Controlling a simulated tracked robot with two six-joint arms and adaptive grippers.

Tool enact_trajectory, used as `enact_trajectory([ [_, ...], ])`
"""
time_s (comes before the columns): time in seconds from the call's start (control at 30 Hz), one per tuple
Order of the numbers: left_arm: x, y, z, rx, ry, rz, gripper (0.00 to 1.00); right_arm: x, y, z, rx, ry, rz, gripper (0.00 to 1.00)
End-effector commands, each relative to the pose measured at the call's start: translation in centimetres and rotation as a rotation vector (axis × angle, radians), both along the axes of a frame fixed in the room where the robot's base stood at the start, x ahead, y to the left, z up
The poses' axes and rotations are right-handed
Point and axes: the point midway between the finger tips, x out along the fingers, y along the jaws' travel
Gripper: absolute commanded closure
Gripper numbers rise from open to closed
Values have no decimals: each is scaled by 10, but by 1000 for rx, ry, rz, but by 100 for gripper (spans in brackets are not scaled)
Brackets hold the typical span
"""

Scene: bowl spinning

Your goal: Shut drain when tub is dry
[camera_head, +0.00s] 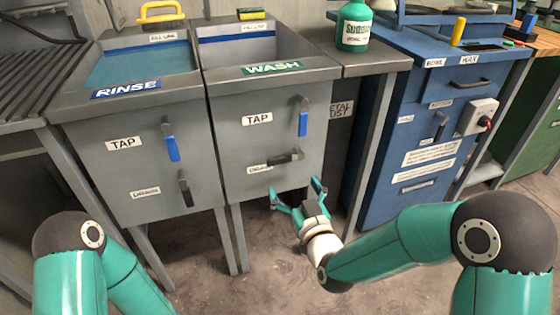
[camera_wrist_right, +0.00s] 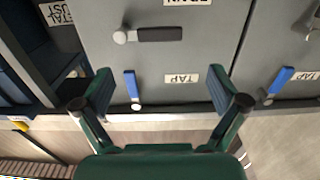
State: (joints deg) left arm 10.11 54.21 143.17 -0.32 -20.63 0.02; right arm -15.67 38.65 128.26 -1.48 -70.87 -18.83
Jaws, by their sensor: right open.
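The WASH tub (camera_head: 262,75) shows grey inner walls and no water surface in the part I see. My left gripper is out of view.
The RINSE tub (camera_head: 130,93) at left holds blue-tinted water; its blue tap handle (camera_head: 172,148) and black drain handle (camera_head: 185,188) hang down. A green bottle (camera_head: 354,27) stands right of the tubs. Metal legs stand below; a blue cabinet (camera_head: 415,120) is at right.

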Motion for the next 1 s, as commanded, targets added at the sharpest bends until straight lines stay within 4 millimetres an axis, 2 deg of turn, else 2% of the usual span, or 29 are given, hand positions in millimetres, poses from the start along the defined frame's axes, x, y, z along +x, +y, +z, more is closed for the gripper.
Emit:
enact_trajectory([
  [0.1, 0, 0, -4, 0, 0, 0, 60, 26, 9, -1, 2, -2, -1, 3],
  [0.3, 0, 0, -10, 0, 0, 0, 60, 65, 21, -2, 2, -2, -1, 3],
  [0.5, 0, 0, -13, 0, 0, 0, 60, 92, 30, -1, 1, -1, -1, 3],
  [0.7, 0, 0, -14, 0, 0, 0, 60, 103, 33, -1, 1, 1, 0, 3],
  [1.0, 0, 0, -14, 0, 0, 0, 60, 105, 33, -1, 0, 2, -1, 3],
])
